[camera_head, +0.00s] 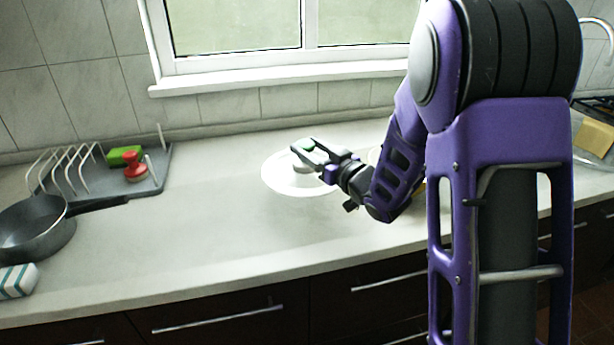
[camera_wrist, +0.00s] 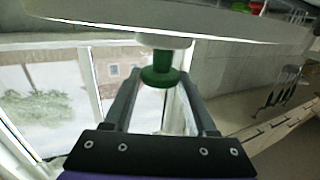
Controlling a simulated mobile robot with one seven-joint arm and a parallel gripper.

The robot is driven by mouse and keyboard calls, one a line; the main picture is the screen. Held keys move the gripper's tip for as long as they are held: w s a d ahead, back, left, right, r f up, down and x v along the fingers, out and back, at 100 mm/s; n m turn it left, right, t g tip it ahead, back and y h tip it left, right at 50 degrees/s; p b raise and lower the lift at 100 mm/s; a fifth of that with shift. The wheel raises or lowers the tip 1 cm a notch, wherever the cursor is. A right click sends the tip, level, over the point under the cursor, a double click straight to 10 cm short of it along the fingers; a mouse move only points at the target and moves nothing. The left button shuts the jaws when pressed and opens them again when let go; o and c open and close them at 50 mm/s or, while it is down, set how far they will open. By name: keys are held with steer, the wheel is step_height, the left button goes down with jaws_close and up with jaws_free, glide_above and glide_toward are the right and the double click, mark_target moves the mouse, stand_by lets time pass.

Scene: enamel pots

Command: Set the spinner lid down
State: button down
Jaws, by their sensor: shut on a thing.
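The spinner lid (camera_head: 280,181) is a wide white disc with a green knob, lying level over the middle of the counter in the head view. In the wrist view the lid (camera_wrist: 90,28) crosses the top as a pale edge, and its green knob (camera_wrist: 160,70) stands between my two fingers. My gripper (camera_head: 303,152) is shut on the knob, above the disc; its fingers also show in the wrist view (camera_wrist: 155,85). I cannot tell whether the lid touches the counter. My gripper hides part of the disc.
Counter (camera_head: 200,225) is clear between pan and lid. My arm hides things at the right.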

mark_target(312, 173)
step_height(312, 173, down, 5)
steer(key=shift+f+b, duration=0.15)
steer(key=shift+b, duration=0.25)
steer(key=shift+f+b, duration=0.5)
steer(key=shift+f, duration=0.05)
steer(key=shift+c, duration=1)
jaws_free()
steer(key=shift+r, duration=0.2)
steer(key=p+v, duration=0.1)
steer(key=v, duration=1.1)
steer(key=shift+r, duration=0.5)
